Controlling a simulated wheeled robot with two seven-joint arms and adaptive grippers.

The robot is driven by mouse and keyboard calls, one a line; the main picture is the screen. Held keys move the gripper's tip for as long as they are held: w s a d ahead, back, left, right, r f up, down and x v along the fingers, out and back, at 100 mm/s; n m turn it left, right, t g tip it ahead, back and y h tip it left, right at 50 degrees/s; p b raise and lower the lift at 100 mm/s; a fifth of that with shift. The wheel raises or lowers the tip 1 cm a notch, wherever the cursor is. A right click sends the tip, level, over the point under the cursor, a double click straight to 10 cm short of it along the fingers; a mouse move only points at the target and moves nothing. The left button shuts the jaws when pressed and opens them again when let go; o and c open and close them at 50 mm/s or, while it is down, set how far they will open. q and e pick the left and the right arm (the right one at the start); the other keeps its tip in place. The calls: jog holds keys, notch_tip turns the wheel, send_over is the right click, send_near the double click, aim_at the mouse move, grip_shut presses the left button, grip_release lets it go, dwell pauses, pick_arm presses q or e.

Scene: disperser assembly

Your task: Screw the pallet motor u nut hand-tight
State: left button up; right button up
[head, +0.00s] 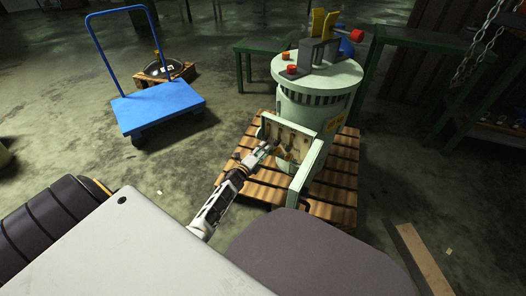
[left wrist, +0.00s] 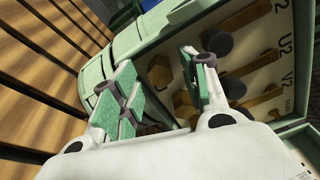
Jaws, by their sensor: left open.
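The pale green motor (head: 312,105) stands upright on a wooden pallet (head: 338,190). Its terminal box (head: 290,135) is open and faces me. In the left wrist view the terminal board (left wrist: 265,50) carries labels U2 and V2, brass bars, dark round caps and brass hex nuts. One brass nut (left wrist: 160,76) shows in the gap between my fingers, and another (left wrist: 184,104) lies partly behind the right finger. I cannot tell which is the U nut. My left gripper (head: 271,146) is at the box, open, its green-padded fingers (left wrist: 160,88) apart. Contact with a nut cannot be told.
The box's raised rim (left wrist: 165,45) is close to the fingers. A pale green panel (head: 301,184) stands at the box's right. A blue cart (head: 160,108) is at the left, green tables (head: 262,45) behind, and a plank (head: 420,258) on the floor at right.

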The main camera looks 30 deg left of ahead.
pick_arm(q)
jog(key=s, duration=1.2)
jog(key=shift+a, duration=0.15)
dwell(0.5)
dwell(0.6)
